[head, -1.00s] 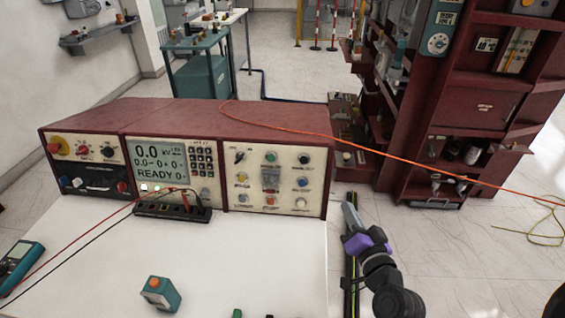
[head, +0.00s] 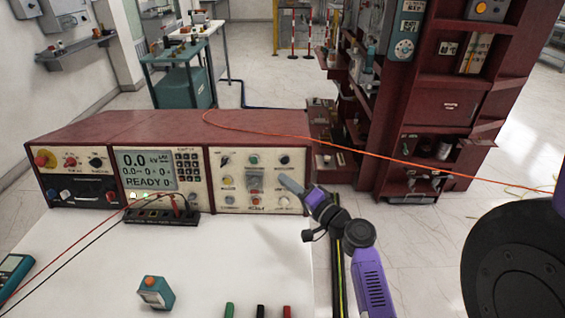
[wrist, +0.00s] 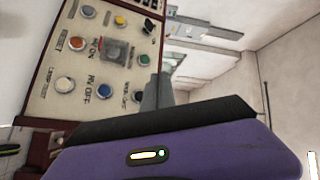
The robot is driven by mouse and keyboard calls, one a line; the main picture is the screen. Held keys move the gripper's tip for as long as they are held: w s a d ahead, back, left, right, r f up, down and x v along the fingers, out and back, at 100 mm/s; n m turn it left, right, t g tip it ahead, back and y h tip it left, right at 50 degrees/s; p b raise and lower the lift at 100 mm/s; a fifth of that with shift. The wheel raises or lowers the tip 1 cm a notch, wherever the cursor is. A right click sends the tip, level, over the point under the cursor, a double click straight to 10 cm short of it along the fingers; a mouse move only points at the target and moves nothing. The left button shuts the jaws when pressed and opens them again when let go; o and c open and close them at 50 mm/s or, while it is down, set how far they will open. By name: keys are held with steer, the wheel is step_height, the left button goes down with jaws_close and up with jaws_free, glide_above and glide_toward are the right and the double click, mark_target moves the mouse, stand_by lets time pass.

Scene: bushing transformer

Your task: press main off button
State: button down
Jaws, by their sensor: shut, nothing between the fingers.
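The control panel (head: 215,196) has several round buttons on its right section. A dark button (head: 285,160) sits at its top right corner; it also shows in the wrist view (wrist: 137,96), with a label too small to read surely. A blue button (wrist: 104,90) beside it is marked HV OFF. My gripper (head: 289,183) is shut and empty, its grey tip in front of the panel's right side, just below the dark button in the head view. The tip hides the blue button there. In the wrist view my fingers (wrist: 157,92) are close to the dark button; contact cannot be told.
A black terminal strip (head: 160,216) with red and black leads stands before the panel. A teal device (head: 155,293) is on the white table (head: 90,245).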

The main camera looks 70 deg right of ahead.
mark_target(284, 160)
steer(key=shift+d, duration=0.1)
steer(key=w+d+f+b, duration=0.2)
steer(key=w+d+b, duration=0.1)
steer(key=d, duration=0.4)
steer(key=shift+d, duration=0.4)
steer(key=shift+w, duration=0.1)
steer(key=shift+d+f, duration=0.1)
steer(key=shift+f, duration=0.05)
stand_by(1.7)
steer(key=shift+w+d+b, duration=0.2)
steer(key=shift+d+b, duration=0.05)
steer(key=shift+b, duration=0.2)
